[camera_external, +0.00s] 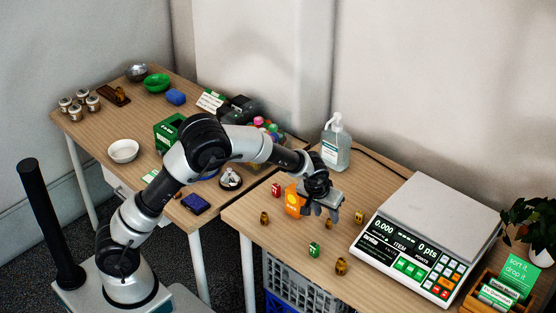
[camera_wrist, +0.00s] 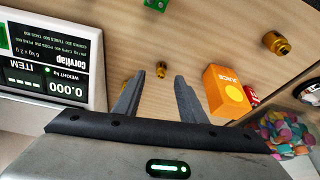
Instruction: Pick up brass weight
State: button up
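Several small brass weights stand on the right table. One brass weight (camera_external: 264,218) is left of my gripper, one (camera_external: 359,216) is to its right near the scale, and one (camera_external: 341,266) is nearer the front. Another brass weight (camera_external: 327,225) is just below the fingers. My gripper (camera_external: 320,212) points down above the table, open and empty. In the wrist view, a brass weight (camera_wrist: 161,69) shows between the open fingers (camera_wrist: 160,88), beyond their tips. A larger-looking brass weight (camera_wrist: 276,42) is at the upper right.
An orange juice box (camera_external: 293,201) stands close beside my gripper, with a small red box (camera_external: 276,190) behind it. A green box (camera_external: 314,249) is in front. The scale (camera_external: 405,240) reads 0.000. A sanitizer bottle (camera_external: 336,151) stands behind. Bare tabletop lies between these items.

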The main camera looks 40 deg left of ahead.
aim_at(329, 220)
jog(key=b+x, duration=0.1)
jog(key=x, duration=0.4)
jog(key=shift+w+a+f+b, duration=0.2)
jog(key=shift+w+f+b, duration=0.1)
jog(key=shift+b, duration=0.05)
grip_shut()
